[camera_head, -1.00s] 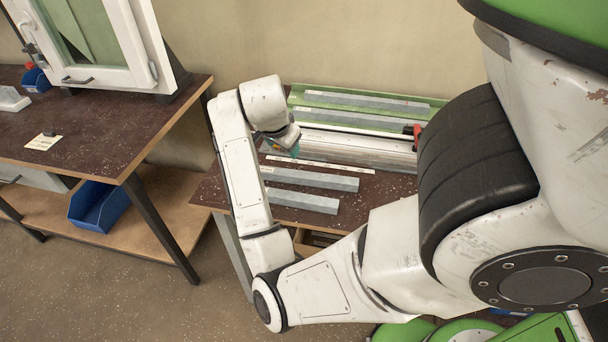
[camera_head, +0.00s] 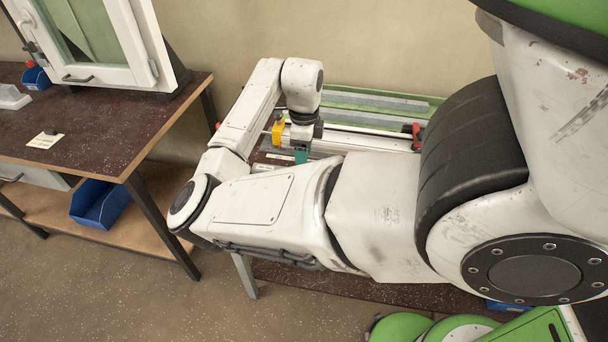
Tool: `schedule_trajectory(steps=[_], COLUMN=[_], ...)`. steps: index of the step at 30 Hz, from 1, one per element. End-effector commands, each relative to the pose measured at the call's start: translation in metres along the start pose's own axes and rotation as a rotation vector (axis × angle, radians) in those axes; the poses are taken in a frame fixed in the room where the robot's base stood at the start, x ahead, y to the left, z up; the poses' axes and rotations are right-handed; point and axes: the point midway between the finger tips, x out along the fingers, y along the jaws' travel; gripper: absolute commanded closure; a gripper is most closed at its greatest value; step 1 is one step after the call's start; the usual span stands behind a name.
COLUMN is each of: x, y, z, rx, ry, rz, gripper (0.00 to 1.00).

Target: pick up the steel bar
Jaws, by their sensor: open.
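A grey steel-coloured bar (camera_head: 380,101) lies in a green tray (camera_head: 345,89) at the back of the right bench. A long pale profile (camera_head: 365,142) lies in front of the tray, partly covered by my arm. My gripper (camera_head: 301,157) points down over the left part of the bench, with a teal fingertip showing near the left end of the profile. It is open, and I see nothing held in it. The bars on the front of the bench are hidden behind my arm, so I cannot tell which bar the gripper is nearest.
A red clamp part (camera_head: 416,131) stands at the profile's right end and a yellow part (camera_head: 278,132) at its left. The left bench (camera_head: 100,130) carries a white window frame (camera_head: 100,84) and a card (camera_head: 45,140). A blue bin (camera_head: 98,205) sits below.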

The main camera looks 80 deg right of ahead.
Motion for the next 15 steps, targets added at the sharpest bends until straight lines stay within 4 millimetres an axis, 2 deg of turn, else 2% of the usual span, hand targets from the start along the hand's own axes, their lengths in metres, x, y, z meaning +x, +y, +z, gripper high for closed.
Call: schedule_trajectory(steps=[8,15], x=[0.021,0.055], y=[-0.001,-0.003], z=[0.0,0.001], rx=[-0.002,-0.003], ry=[0.0,0.001], rz=[0.0,0.0], gripper=[0.38,0.38])
